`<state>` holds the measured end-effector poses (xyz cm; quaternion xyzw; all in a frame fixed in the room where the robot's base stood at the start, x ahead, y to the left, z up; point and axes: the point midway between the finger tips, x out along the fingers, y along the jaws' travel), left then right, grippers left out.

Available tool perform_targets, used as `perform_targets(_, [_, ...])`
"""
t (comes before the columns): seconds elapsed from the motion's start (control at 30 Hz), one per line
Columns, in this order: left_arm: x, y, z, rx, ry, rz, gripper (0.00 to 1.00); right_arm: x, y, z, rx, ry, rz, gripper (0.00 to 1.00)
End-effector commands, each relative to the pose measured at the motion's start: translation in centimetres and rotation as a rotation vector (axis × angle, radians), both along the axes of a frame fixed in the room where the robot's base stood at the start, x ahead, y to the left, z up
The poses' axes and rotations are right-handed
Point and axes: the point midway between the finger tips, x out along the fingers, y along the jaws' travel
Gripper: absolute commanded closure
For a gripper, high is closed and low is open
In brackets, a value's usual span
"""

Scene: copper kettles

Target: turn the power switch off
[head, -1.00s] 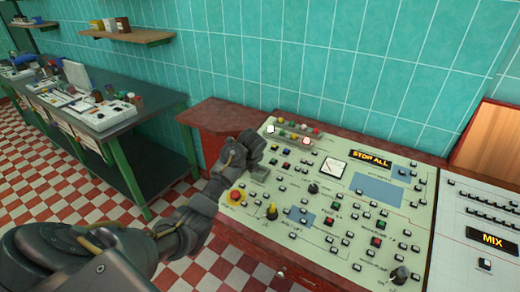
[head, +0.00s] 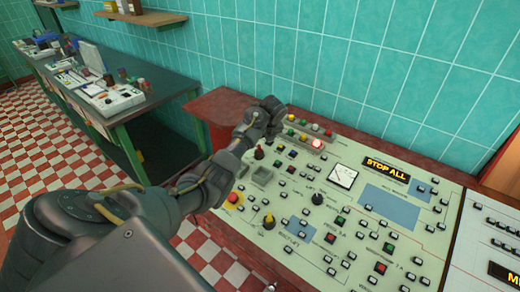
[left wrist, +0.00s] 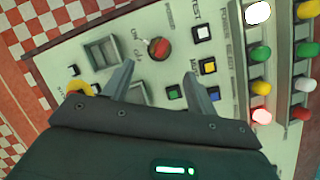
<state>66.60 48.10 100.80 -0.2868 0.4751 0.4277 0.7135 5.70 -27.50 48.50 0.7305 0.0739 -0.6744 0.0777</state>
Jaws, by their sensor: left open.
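The power switch is a round knob with a red cap (left wrist: 159,48), beside ON and OFF lettering in the left wrist view. In the head view it appears as a small dark knob (head: 259,153) at the upper left of the pale control panel (head: 290,207). Which way it points is too small to tell. My left gripper (head: 268,108) is above the panel's far left corner in the head view. In the left wrist view its open fingers (left wrist: 159,70) point toward the knob, one on each side, with nothing between them. My right gripper is out of view.
Coloured lamps (head: 305,127) stand in rows near the knob; a red one (left wrist: 262,116) and a white one (left wrist: 258,12) glow. A yellow knob (head: 268,221) and a red-and-yellow stop button (head: 234,198) are lower left. A green workbench (head: 118,115) stands at left.

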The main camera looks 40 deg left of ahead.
Motion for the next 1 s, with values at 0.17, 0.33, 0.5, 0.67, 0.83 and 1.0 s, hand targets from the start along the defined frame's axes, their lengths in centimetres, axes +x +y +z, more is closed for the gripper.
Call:
perform_targets(0.17, [0.4, 1.4, -3.2, 0.001, 0.006, 0.005, 0.42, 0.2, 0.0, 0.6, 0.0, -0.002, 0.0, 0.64])
perform_targets(0.33, [0.9, 2.5, -6.0, -0.001, 0.003, 0.007, 0.42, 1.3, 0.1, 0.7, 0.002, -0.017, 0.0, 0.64])
perform_targets(0.5, [1.2, 3.0, -7.5, -0.001, 0.002, 0.006, 0.42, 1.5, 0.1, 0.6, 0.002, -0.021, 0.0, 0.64])
perform_targets(0.67, [1.3, 3.2, -8.0, -0.001, 0.001, 0.004, 0.42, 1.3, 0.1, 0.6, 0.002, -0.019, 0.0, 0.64])
perform_targets(0.83, [1.3, 3.2, -8.1, 0.0, 0.0, 0.004, 0.42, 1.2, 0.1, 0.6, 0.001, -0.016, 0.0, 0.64])
perform_targets(1.0, [1.3, 3.2, -8.1, 0.0, 0.0, 0.005, 0.55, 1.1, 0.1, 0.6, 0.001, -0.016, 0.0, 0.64])
